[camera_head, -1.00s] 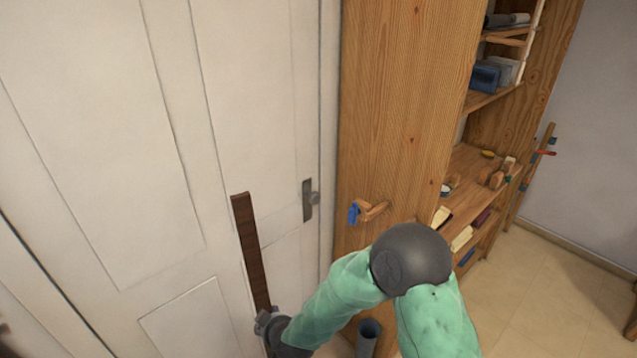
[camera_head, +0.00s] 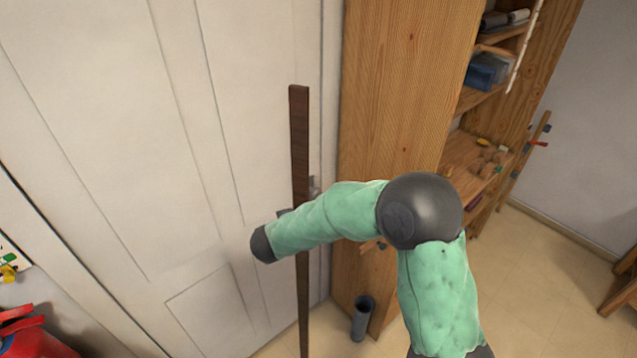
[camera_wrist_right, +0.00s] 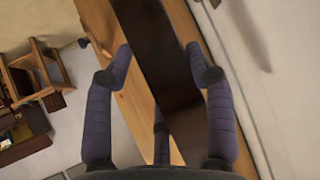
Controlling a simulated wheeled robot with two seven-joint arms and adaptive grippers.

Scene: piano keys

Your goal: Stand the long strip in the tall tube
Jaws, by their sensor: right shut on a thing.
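The long strip (camera_head: 299,150) is dark brown and stands close to upright in front of the white door. Its lower end runs to the bottom edge of the head view, so I cannot see where it ends. My right gripper (camera_wrist_right: 160,75) is shut on the strip, which passes between its fingers in the wrist view. In the head view my own arm hides most of that gripper. The tall tube (camera_head: 361,318) is dark grey and stands on the floor by the wooden cabinet, right of the strip, its open top facing up. My left gripper is out of view.
The wooden cabinet (camera_head: 395,120) rises behind the tube, with shelves of small items on its right side. The white door (camera_head: 100,130) is close behind the strip. A red object (camera_head: 35,335) is at the lower left. Open floor (camera_head: 545,275) lies to the right.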

